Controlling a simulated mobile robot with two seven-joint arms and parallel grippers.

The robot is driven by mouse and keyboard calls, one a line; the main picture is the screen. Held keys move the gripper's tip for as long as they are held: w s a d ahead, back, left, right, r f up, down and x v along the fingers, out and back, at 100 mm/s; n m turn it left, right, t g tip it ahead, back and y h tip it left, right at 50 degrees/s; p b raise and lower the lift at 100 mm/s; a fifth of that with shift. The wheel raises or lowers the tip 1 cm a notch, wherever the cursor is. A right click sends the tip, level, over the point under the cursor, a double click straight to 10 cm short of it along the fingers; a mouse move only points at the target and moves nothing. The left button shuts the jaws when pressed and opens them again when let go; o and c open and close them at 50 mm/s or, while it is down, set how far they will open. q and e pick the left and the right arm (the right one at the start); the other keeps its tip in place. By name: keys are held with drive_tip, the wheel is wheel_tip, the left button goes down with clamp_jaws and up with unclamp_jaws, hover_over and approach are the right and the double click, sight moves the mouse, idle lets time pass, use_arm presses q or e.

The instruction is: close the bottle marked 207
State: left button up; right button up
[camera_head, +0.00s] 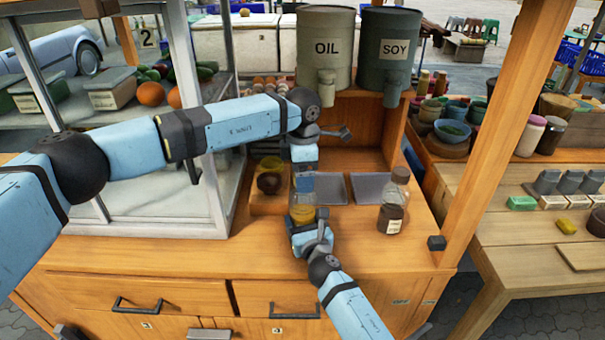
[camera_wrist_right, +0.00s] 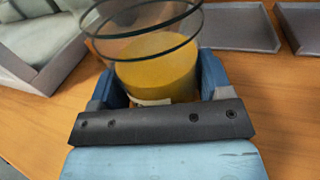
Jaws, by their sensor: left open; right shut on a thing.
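A clear bottle of yellow liquid (camera_head: 303,213) stands upright on the wooden counter, also large in the right wrist view (camera_wrist_right: 158,68). My right gripper (camera_head: 303,222) is shut around its lower part, with one blue finger on each side (camera_wrist_right: 165,85). A pale label shows low on the bottle, but no number can be read. My left gripper (camera_head: 303,172) points down just above the bottle and is open; its fingers are hard to make out. The bottle's mouth and any lid are hidden. A dark bottle with a label (camera_head: 393,207) stands to the right.
Two grey trays (camera_head: 370,188) lie behind the bottle. The OIL (camera_head: 325,48) and SOY (camera_head: 388,50) containers stand at the back.

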use_arm(q)
wheel_tip(320, 180, up, 12)
drive_tip(key=shift+f, duration=0.15)
idle(0.3)
use_arm(e)
drive_tip(key=o, duration=1.8)
drive_tip(key=shift+c, duration=0.2)
drive_tip(key=p+v, duration=0.1)
drive_tip(key=v, duration=1.1)
drive_tip(key=shift+s+d, duration=0.1)
drive_tip(key=shift+s, duration=0.15)
drive_tip(key=shift+s+d, duration=0.2)
drive_tip(key=shift+s, duration=0.4)
use_arm(q)
drive_tip(key=shift+r, duration=0.7)
